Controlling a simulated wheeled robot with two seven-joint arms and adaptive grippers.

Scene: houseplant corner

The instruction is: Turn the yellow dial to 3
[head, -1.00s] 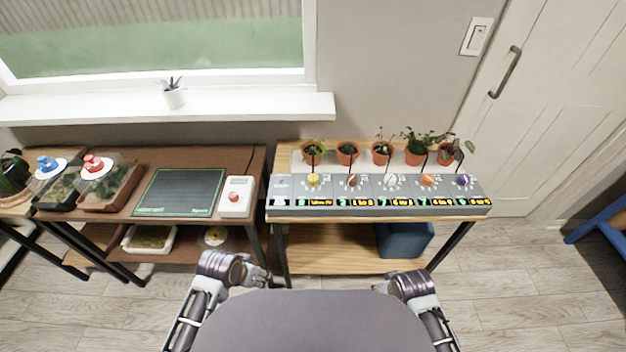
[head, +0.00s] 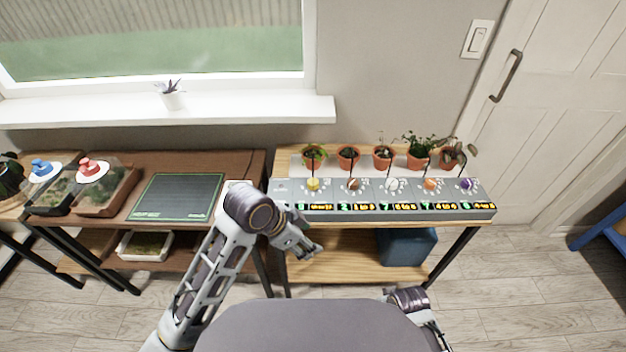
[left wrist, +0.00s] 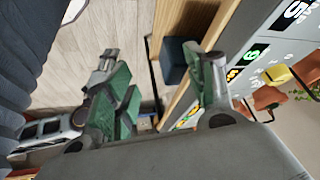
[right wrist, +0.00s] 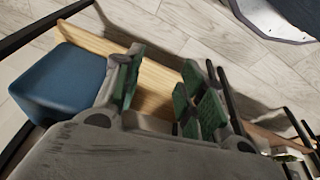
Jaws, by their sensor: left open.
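The yellow dial (head: 313,184) is on the left part of a long grey control panel (head: 283,203) on the wooden table. It also shows in the left wrist view (left wrist: 277,74), to the right of the fingers. Its pointer setting is too small to read. My left gripper (head: 312,250) is open and empty, in front of the table's front edge and below the panel, apart from the dial. Its spread fingers show in the left wrist view (left wrist: 162,62). My right gripper is low in front of my body at the lower right; its fingers stand apart and empty in the right wrist view (right wrist: 168,82).
Brown, white, orange and purple dials sit right of the yellow one. Several potted plants (head: 348,157) stand behind the panel. A blue bin (head: 405,247) is on the lower shelf. A brown table (head: 190,160) with a dark board stands left. The floor in front is clear.

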